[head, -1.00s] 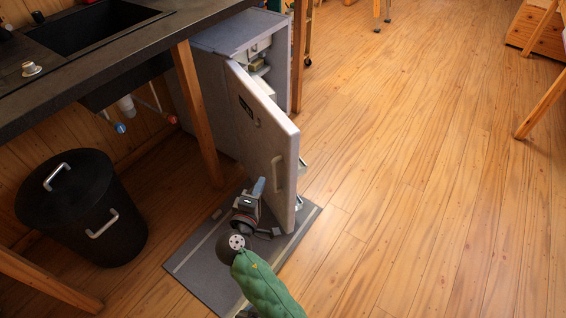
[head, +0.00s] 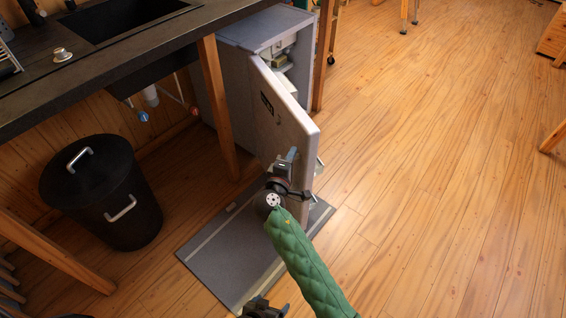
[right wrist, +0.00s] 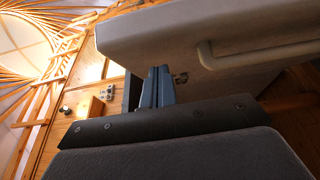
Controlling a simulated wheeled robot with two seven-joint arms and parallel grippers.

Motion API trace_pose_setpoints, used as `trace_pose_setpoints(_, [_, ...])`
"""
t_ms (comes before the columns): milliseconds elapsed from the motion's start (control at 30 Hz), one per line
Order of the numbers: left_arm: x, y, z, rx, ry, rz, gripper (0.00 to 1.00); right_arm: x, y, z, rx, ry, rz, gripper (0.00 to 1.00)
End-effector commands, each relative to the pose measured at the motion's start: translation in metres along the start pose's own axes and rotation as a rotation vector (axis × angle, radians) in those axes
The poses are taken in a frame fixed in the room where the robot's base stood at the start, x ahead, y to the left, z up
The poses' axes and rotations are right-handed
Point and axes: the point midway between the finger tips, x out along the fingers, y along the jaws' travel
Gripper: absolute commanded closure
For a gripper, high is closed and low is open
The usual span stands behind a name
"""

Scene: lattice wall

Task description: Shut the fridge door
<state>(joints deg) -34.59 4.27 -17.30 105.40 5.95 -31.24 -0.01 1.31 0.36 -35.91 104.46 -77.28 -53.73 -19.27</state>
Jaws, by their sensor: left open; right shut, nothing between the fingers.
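The grey fridge (head: 262,28) stands under the counter's right end, with its white door (head: 285,118) open towards me and shelves showing behind it. My right gripper (head: 291,156) is shut and empty, close against the outer face of the door near its free edge. In the right wrist view, its blue-grey fingers (right wrist: 156,88) are together beside the door (right wrist: 180,32); whether they touch it I cannot tell. The door handle (right wrist: 255,48) shows to their right; in the head view my gripper hides it. My left gripper (head: 262,309) is open at the bottom edge, partly cut off.
A grey mat (head: 228,250) lies on the floor below the door. A black bin (head: 103,190) stands left, under the dark counter (head: 90,65). A wooden post (head: 218,110) stands just left of the fridge. The wooden floor (head: 430,160) to the right is clear.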

Motion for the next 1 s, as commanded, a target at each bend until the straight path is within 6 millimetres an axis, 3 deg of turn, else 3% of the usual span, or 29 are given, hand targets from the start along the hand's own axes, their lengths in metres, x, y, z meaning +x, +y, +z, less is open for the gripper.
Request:
trace_pose_setpoints(233, [-0.002,0.002,-0.001,-0.001,-0.002,0.001,0.14,0.014,0.001,0.013,0.001,0.001,0.001,1.0])
trace_pose_setpoints(767, [-0.002,0.001,-0.004,0.0,0.001,0.0,0.14,0.017,0.001,0.018,0.002,0.006,0.0,1.0])
trace_pose_setpoints(1000, [-0.006,0.001,-0.007,0.001,0.0,0.0,0.14,0.032,0.003,0.036,0.0,0.05,0.002,1.0])
